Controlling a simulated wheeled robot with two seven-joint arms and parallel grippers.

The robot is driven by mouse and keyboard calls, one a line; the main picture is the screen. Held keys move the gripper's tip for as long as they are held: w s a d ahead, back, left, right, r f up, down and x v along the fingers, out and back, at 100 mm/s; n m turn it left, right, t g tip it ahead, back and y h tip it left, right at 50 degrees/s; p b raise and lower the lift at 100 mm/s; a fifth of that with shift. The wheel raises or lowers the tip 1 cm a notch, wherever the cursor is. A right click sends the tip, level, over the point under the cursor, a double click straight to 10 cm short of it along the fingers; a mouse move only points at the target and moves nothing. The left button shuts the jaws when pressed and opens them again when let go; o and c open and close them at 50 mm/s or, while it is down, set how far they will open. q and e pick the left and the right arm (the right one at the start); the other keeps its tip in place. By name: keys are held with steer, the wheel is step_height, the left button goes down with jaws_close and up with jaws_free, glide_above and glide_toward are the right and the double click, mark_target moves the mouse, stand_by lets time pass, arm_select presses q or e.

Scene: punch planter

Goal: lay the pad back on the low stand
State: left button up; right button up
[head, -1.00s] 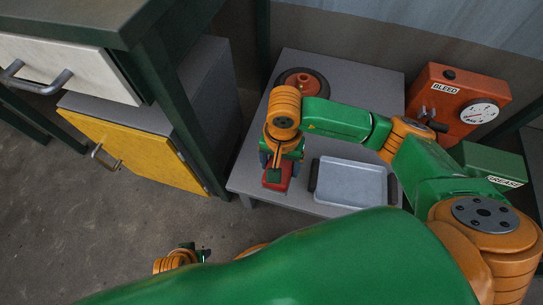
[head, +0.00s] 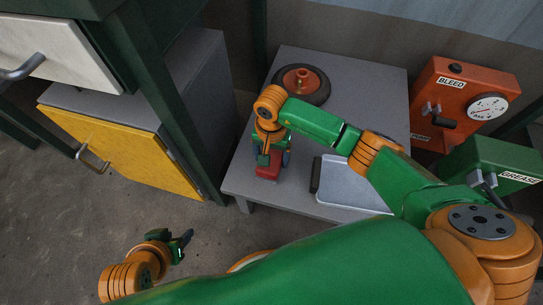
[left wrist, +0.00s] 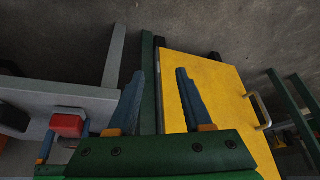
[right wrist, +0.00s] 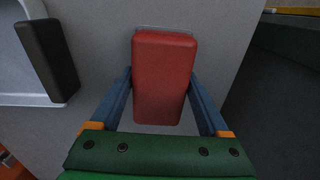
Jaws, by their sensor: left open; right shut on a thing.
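The pad is a red block (right wrist: 164,85) with a thin grey edge showing at its far end. In the head view the pad (head: 268,172) is at the front left of the low grey stand (head: 345,85), on it or just above it; I cannot tell which. My right gripper (head: 271,160) points down with its fingers closed on the pad's two sides. The pad also shows at the left in the left wrist view (left wrist: 68,125). My left gripper (head: 186,243) is open and empty over the floor, with its fingers apart in the left wrist view (left wrist: 160,76).
A grey tray (head: 350,185) with dark handles is right of the pad. A wheel hub (head: 300,84) lies at the stand's back. A red BLEED box (head: 460,100) and a green GREASE box (head: 490,165) are at the right. A yellow-doored cabinet (head: 120,150) stands left.

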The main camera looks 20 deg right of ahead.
steer(key=shift+f, duration=0.1)
steer(key=o, duration=1.2)
steer(key=shift+c, duration=0.2)
step_height(320, 180, up, 3)
steer(key=shift+f+p, duration=0.1)
steer(key=shift+p, duration=0.55)
step_height(320, 180, up, 9)
steer(key=p, duration=0.3)
steer(key=shift+f, duration=0.2)
arm_select(q)
steer(key=s+a+f+g, duration=0.1)
steer(key=s+f+g, duration=0.1)
steer(key=f, duration=0.7)
steer(key=shift+s+f+g+y, duration=0.3)
steer(key=shift+s+g, duration=0.1)
steer(key=shift+s, duration=0.3)
arm_select(e)
steer(key=shift+r, duration=0.45)
